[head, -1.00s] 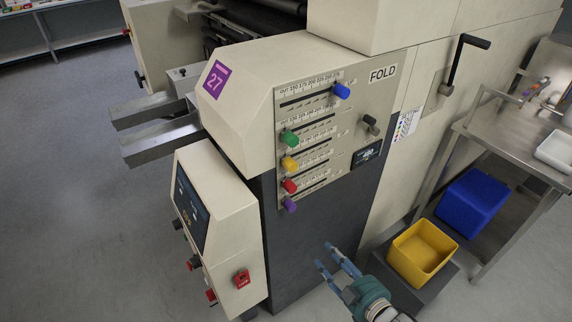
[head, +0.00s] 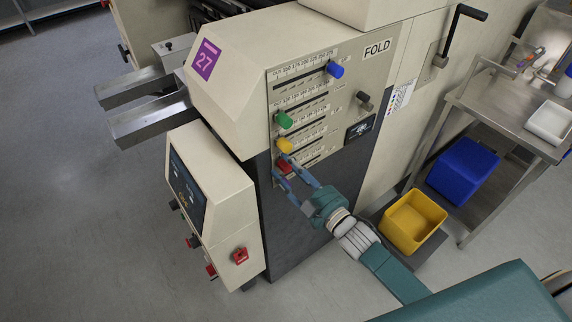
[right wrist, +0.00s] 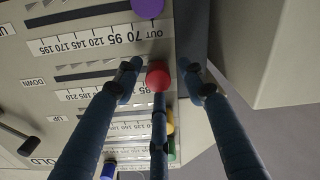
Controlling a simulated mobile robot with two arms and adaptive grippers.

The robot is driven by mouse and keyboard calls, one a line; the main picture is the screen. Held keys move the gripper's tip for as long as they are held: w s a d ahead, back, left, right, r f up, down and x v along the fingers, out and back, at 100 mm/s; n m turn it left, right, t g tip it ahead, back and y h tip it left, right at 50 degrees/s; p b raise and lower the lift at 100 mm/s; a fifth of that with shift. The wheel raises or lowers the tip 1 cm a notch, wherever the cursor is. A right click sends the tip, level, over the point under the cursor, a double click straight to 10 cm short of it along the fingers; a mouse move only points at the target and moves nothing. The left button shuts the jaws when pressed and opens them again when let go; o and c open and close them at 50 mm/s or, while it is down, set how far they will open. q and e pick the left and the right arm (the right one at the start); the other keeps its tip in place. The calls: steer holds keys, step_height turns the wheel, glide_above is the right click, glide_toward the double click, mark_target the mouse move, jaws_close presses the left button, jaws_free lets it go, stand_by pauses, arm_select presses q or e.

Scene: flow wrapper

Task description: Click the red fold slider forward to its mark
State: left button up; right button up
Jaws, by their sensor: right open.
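The red fold slider (head: 283,167) is a red knob on the fold panel (head: 345,75), near the left end of its slot and scale. It is partly hidden by my right gripper (head: 285,173) in the head view. In the right wrist view the red knob (right wrist: 158,76) sits between the spread fingers of my right gripper (right wrist: 160,80). The gripper is open around it; I cannot tell whether any finger touches it. The marks beside the red slider are too small to read for a target. My left gripper is not in view.
A green knob (head: 283,120), a yellow knob (head: 285,145) and a blue knob (head: 334,69) sit above on the same panel. A purple knob (right wrist: 147,7) is close by. A yellow bin (head: 412,222) and a blue bin (head: 464,166) stand right.

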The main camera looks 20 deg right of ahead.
mark_target(302, 147)
steer(key=shift+w+a, duration=0.2)
steer(key=shift+w, duration=0.2)
steer(key=shift+c, duration=0.5)
jaws_close()
steer(key=w+d, duration=0.1)
steer(key=d, duration=0.1)
steer(key=w+d+b, duration=0.1)
steer(key=d, duration=0.2)
steer(key=w+d, duration=0.1)
steer(key=d, duration=0.2)
steer(key=shift+r, duration=0.15)
steer(key=shift+a, duration=0.1)
steer(key=shift+o, duration=0.5)
jaws_free()
steer(key=shift+r, duration=0.1)
steer(key=shift+s, duration=0.1)
